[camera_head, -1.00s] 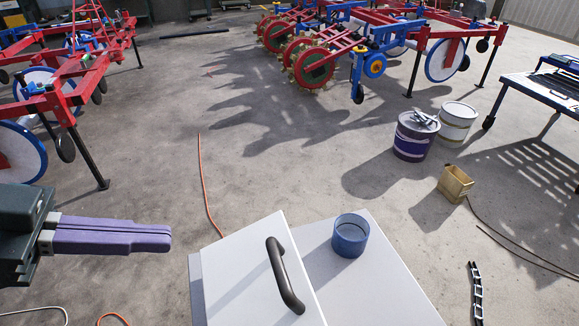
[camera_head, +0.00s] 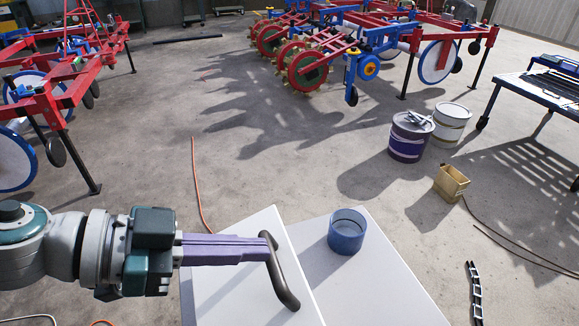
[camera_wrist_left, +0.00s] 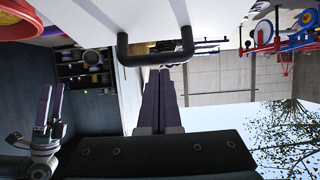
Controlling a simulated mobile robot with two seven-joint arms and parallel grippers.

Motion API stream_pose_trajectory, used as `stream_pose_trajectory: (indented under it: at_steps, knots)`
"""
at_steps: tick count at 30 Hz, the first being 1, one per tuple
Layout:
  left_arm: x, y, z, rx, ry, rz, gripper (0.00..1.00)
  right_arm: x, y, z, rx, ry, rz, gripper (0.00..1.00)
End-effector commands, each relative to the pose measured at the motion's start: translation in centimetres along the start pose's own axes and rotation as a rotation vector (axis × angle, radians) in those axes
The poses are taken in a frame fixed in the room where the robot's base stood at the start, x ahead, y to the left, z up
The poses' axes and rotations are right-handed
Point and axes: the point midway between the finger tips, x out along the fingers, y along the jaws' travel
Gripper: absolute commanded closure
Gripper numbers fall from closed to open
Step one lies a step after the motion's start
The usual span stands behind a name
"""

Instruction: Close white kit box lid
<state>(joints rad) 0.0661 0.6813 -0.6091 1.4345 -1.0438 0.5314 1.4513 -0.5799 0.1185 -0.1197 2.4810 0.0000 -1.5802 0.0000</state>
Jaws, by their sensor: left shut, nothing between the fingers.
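The white kit box lid (camera_head: 225,292) is a flat panel at the bottom middle of the head view, with a dark curved handle (camera_head: 284,280) on it. It appears tilted and shades part of the white surface beside it. My left gripper (camera_head: 268,249) is shut and empty, its purple fingertips at the upper part of the handle. In the left wrist view the fingertips (camera_wrist_left: 160,72) lie close below the handle (camera_wrist_left: 155,60); contact is unclear. My right gripper (camera_wrist_left: 50,90) shows small at the left of that view, its two fingers slightly apart. The box interior is hidden.
A blue cup (camera_head: 347,232) stands on the white surface (camera_head: 390,290) right of the lid. A purple bucket (camera_head: 408,140), a white bucket (camera_head: 450,125) and a tan box (camera_head: 451,184) stand on the floor beyond. Red and blue farm machinery (camera_head: 350,50) is farther back.

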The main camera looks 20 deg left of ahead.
Motion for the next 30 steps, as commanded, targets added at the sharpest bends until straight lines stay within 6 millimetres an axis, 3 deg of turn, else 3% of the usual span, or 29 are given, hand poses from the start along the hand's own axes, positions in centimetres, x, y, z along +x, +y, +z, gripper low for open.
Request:
stream_pose_trajectory:
  at_steps: [8,17,23,30]
  knots:
    - [0.0,0.0,-0.1,0.0,-0.002,0.0,1.0,-0.1,0.0,0.0,-0.001,-0.001,0.0,0.0]
    - [1.9,-0.1,-0.3,0.0,-0.123,0.0,1.0,-4.3,0.1,-1.3,-0.002,-0.002,0.0,0.0]
    - [4.8,0.0,1.9,0.0,-0.132,-0.001,1.0,-2.7,0.1,-0.8,-0.003,-0.001,0.001,0.0]
    - [5.3,0.0,2.0,0.002,-0.133,0.0,1.0,-2.6,0.1,-0.8,-0.003,-0.002,0.002,0.0]
